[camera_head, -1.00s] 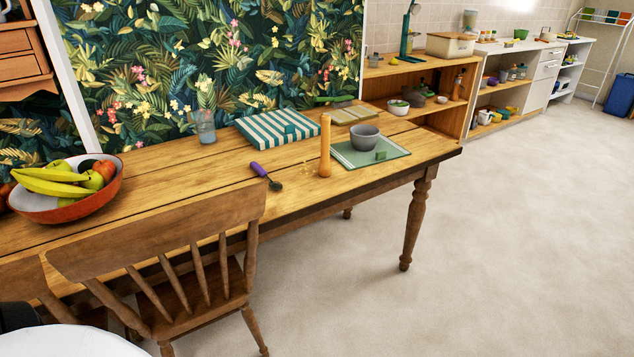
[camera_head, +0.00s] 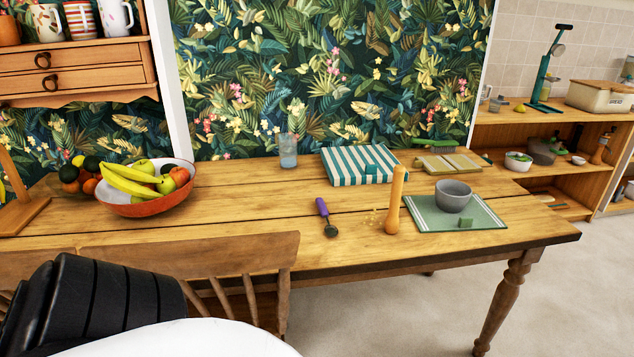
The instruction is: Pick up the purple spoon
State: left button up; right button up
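The purple spoon (camera_head: 326,217) lies on the wooden table (camera_head: 260,205), near its front edge. Its purple handle points to the back and its dark head to the front. It lies flat, with nothing on it. A black part of my own body shows at the lower left, but I cannot make out gripper fingers there. Neither of my grippers is in view.
A chair (camera_head: 190,250) stands at the table's front. A fruit bowl (camera_head: 150,205) is left of the spoon. An upright pepper mill (camera_head: 395,205) and a grey bowl (camera_head: 453,196) on a green mat (camera_head: 480,217) are to the right. A glass (camera_head: 288,152) and striped box (camera_head: 358,166) stand behind.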

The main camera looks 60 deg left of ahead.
aim_at(332, 231)
jog(key=u, duration=1.05)
jog(key=i, duration=1.2)
jog(key=z, duration=1.15)
jog(key=k, duration=1.65)
jog(key=u, duration=1.65)
